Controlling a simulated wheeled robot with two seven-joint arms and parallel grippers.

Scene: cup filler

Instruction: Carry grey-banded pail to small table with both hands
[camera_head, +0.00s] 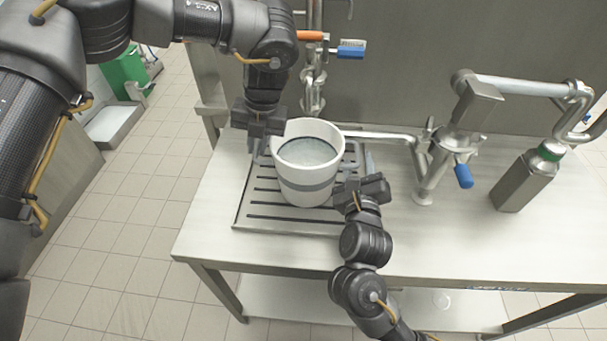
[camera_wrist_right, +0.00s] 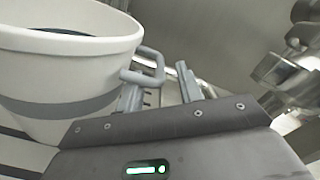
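The white pail with a grey band (camera_head: 308,184) stands upright on a slotted metal tray (camera_head: 262,222) on the steel table. Something grey, perhaps liquid, shows inside it. In the right wrist view the pail (camera_wrist_right: 60,75) fills the left side, with its grey loop handle (camera_wrist_right: 148,62) sticking out. My right gripper (camera_wrist_right: 160,90) is open, its fingers apart at the handle; the left finger overlaps the handle's near end in the picture. It shows right of the pail in the head view (camera_head: 357,168). My left gripper (camera_head: 259,146) points down beside the pail's left side; its grip there is hidden.
Steel pipes and a tap with a blue lever (camera_head: 463,176) stand right of the pail. Another tap with a blue handle (camera_head: 350,49) is behind. A steel bottle with green cap (camera_head: 526,178) stands at right. A green bin (camera_head: 124,70) is far left. Floor at left is clear.

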